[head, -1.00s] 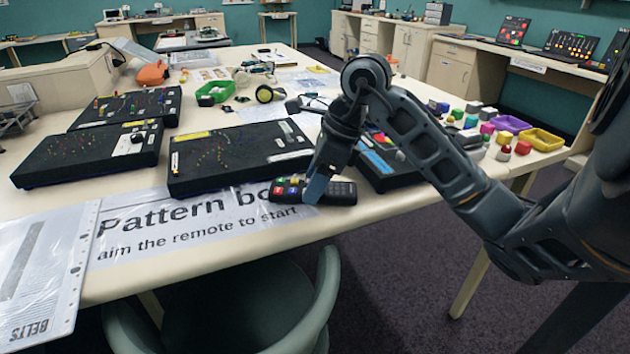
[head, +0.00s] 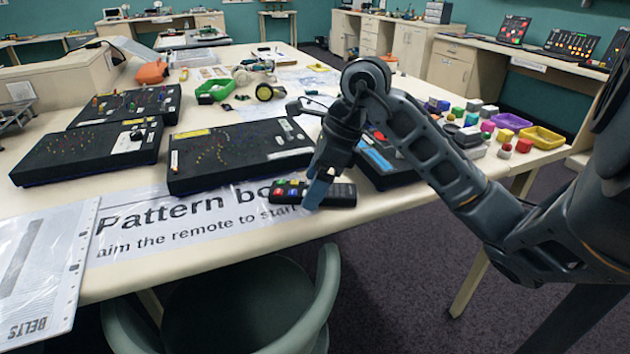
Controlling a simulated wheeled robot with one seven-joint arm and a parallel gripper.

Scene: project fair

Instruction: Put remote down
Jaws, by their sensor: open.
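The remote (head: 341,194) is black with colored buttons at its left end. It lies on the table (head: 215,258) near the front edge, partly over the right end of the "Pattern board" sign (head: 170,226). My gripper (head: 318,190) points down at the remote, and its blue-grey finger crosses in front of the remote's middle. The gripper is open. The finger hides part of the remote, and the far finger is hard to make out.
Black pattern boards (head: 240,153) stand behind the remote, one close behind my gripper. Colored blocks and a yellow tray (head: 541,138) are at the right. A green chair (head: 235,310) stands below the front edge. Bare table lies right of the remote.

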